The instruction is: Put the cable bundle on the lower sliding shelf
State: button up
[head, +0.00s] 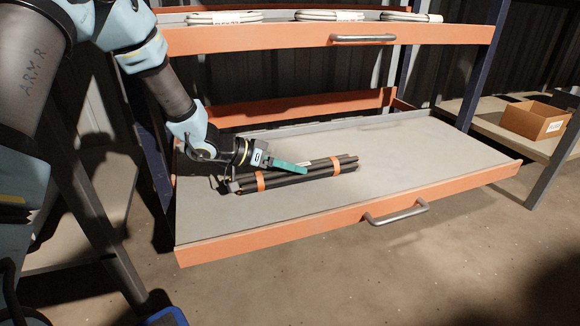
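The cable bundle (296,179), several dark lengths tied with two orange bands, lies flat on the lower sliding shelf (420,160). This shelf has a grey deck, an orange front lip and a metal handle, and it is pulled out. My gripper (272,172) is low over the left part of the bundle, reaching in from the left. One green finger shows along the bundle's upper side. The other finger is not clearly visible, so I cannot tell whether the gripper grips the bundle or is open around it.
The upper sliding shelf (270,37), with several white coiled cables, hangs above. A blue upright (484,65) stands at the right. A side bench (490,118) holds an orange box (533,121). The lower shelf's right half is bare.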

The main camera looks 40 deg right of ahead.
aim_at(268, 170)
jog(key=o, duration=0.5)
jog(key=shift+w+a+r, duration=0.1)
jog(key=shift+a+r, duration=0.1)
jog(key=shift+r, duration=0.1)
jog(key=p+v, duration=0.4)
jog(key=v, duration=0.2)
jog(key=shift+r, duration=0.1)
jog(key=shift+w+a, duration=0.15)
jog(key=shift+a, duration=0.25)
